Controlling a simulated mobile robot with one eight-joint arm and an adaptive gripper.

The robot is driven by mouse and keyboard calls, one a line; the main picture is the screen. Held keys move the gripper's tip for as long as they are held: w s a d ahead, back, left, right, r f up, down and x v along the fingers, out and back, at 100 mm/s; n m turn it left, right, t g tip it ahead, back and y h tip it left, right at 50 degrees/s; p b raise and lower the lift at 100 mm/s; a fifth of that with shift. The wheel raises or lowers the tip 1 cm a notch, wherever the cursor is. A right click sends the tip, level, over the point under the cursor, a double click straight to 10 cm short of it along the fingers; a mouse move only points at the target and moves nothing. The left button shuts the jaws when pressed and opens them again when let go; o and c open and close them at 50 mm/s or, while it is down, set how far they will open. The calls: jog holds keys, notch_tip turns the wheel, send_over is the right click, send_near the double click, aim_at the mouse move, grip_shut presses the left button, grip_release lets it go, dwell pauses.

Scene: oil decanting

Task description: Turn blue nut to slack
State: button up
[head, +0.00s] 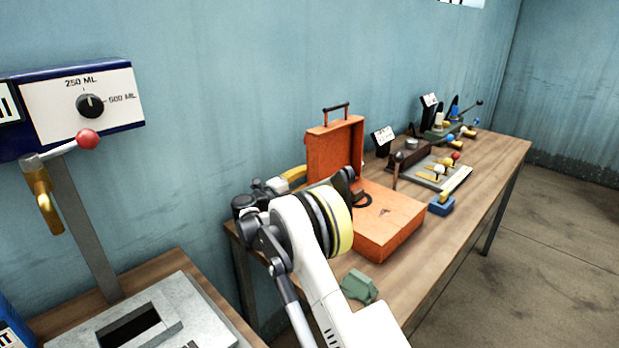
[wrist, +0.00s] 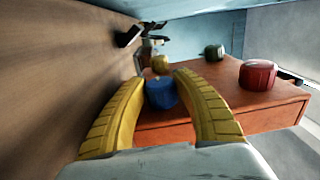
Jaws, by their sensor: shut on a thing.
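The blue nut (wrist: 160,93) sits between the two yellow fingers of my gripper (wrist: 160,77) in the wrist view, at the near edge of an orange surface (wrist: 262,112). My gripper is shut on it. The nut's lower part and the exact finger contact are hard to see. In the head view my arm hides the nut; a bit of a yellow finger (head: 293,174) shows beside the open orange case (head: 392,222).
A red knob (wrist: 258,75), a dark green knob (wrist: 213,52) and a yellow knob (wrist: 161,63) are near the nut. The case's raised lid (head: 336,150) stands by the wall. A green object (head: 359,286) and a blue block (head: 441,204) lie on the wooden table (head: 505,155).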

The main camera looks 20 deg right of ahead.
jog(key=g+y+p, duration=0.1)
jog(key=y+p, duration=0.2)
jog(key=p, duration=0.2)
jog(key=shift+r+g+y, duration=0.35)
jog(key=shift+g+y, duration=0.05)
jog(key=y+p, duration=0.1)
jog(key=g+y+p, duration=0.1)
jog(key=y+p, duration=0.1)
jog(key=p, duration=0.1)
jog(key=shift+f+g+y, duration=0.25)
jog(key=shift+g+y, duration=0.05)
jog(key=shift+y, duration=0.1)
jog(key=o, duration=1.2)
jog(key=v, duration=1.2)
